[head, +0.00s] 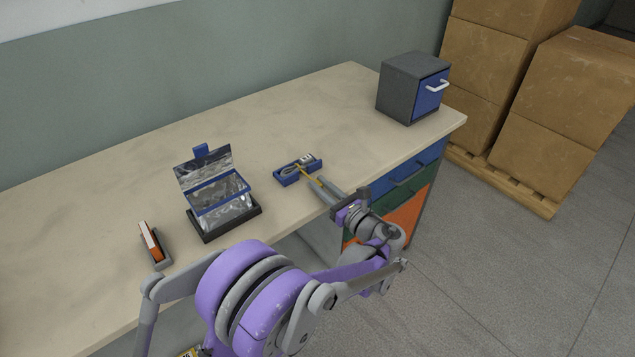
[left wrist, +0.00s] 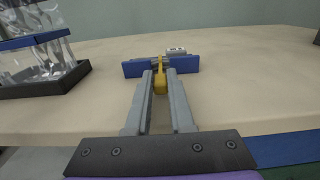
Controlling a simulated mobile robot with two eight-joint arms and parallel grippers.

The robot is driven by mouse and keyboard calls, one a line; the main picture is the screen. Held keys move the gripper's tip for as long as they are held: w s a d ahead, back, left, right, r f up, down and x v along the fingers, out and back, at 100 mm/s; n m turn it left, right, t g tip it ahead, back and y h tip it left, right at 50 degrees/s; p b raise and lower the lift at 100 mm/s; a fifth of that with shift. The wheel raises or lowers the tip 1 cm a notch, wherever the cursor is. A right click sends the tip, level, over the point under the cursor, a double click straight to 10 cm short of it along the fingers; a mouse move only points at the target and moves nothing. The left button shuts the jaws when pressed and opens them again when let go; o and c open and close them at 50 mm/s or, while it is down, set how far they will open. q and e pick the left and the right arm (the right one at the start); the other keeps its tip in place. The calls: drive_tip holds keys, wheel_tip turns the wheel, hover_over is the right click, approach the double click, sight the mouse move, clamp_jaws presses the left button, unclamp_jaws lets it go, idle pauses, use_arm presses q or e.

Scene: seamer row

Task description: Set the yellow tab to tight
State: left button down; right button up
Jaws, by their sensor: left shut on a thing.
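The yellow tab (head: 311,176) sticks out from a small blue device (head: 287,179) on the workbench and points toward my left arm. The device carries a grey part and a white label with dark marks, too small to read. My left gripper (head: 325,184) reaches over the bench's front edge and is shut on the yellow tab. In the left wrist view the tab (left wrist: 160,80) sits between the two grey fingers (left wrist: 160,74), with the blue device (left wrist: 185,64) just beyond. The fingers hide part of the tab. My right gripper is not in view.
A clear pouch on a dark stand (head: 229,226) is left of the device. An orange-and-white item in a grey holder (head: 159,256) lies farther left. A grey cabinet with a blue door (head: 400,91) stands at the far right. Drawers (head: 408,172) are under the bench (head: 335,96).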

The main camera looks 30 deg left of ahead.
use_arm(q)
drive_tip(key=c, duration=0.8)
unclamp_jaws()
drive_tip(key=shift+o, duration=0.2)
drive_tip(key=shift+d, duration=0.1)
drive_tip(key=v, duration=1)
drive_tip(key=shift+s+d, duration=0.15)
drive_tip(key=shift+d, duration=0.05)
drive_tip(key=shift+f, duration=0.1)
